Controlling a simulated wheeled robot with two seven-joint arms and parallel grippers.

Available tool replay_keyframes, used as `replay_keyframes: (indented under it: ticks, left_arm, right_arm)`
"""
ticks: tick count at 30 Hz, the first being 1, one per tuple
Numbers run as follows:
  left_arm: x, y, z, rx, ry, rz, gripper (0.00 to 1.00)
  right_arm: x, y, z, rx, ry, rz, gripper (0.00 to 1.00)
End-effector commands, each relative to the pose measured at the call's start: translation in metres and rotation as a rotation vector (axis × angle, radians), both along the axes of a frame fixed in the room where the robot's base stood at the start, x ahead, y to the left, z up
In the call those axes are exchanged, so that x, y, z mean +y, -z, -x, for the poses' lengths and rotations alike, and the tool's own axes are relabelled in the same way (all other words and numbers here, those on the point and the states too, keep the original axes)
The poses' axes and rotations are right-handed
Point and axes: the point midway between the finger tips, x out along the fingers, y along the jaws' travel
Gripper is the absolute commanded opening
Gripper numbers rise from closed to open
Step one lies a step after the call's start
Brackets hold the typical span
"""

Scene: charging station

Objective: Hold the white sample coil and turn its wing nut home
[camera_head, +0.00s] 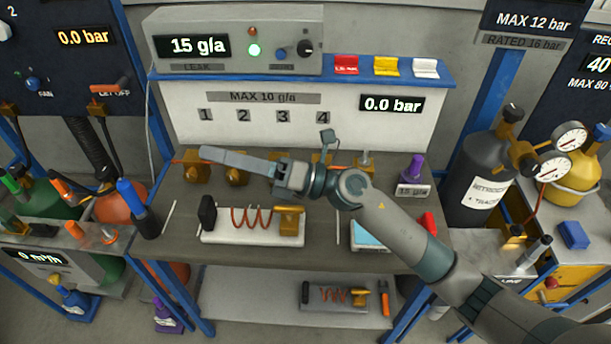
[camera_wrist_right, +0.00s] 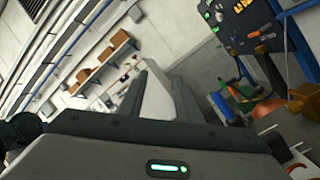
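The white sample coil (camera_head: 252,238) lies on the bench in the head view: a white base with a copper spiral, a black upright piece at its left end and a brass block at its right. I cannot make out a wing nut on it. My right gripper (camera_head: 206,153) is above and behind the coil, pointing left, clear of it. In the right wrist view its two fingers (camera_wrist_right: 162,80) stand apart with nothing between them. The fingers hide parts of the brass fittings behind. My left gripper is not in view.
Several brass fittings (camera_head: 195,172) line the back of the bench under the numbered panel. A blue-topped scale (camera_head: 368,234) and a red object (camera_head: 428,223) are to the right. A dark-based coil (camera_head: 335,295) lies on the lower shelf. A dark cylinder (camera_head: 487,170) stands right.

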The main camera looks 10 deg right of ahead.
Motion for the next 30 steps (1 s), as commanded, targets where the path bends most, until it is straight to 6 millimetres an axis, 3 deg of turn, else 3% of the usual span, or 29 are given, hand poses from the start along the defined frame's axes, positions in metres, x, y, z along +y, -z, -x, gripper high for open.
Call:
replay_keyframes:
  ticks: [4, 8, 11, 15, 18, 22, 30]
  left_arm:
    - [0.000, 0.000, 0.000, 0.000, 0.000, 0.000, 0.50]
    - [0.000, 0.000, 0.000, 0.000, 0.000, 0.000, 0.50]
    - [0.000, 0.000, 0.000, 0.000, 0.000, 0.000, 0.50]
    - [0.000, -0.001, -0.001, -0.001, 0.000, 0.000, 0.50]
    - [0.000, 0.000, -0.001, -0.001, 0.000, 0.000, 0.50]
    - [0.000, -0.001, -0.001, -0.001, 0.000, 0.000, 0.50]
    - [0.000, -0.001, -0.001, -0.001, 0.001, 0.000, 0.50]
  right_arm:
    - [0.016, 0.039, 0.008, -0.233, -0.144, 0.311, 0.31]
    - [0.004, 0.084, 0.001, -0.398, -0.258, 0.602, 0.31]
    - [-0.022, 0.117, -0.014, -0.498, -0.338, 0.839, 0.31]
    - [-0.078, 0.147, -0.046, -0.585, -0.426, 1.161, 0.31]
    - [-0.114, 0.155, -0.064, -0.608, -0.467, 1.332, 0.31]
    - [-0.145, 0.157, -0.079, -0.611, -0.496, 1.465, 0.31]
    - [-0.158, 0.158, -0.084, -0.610, -0.508, 1.517, 0.31]
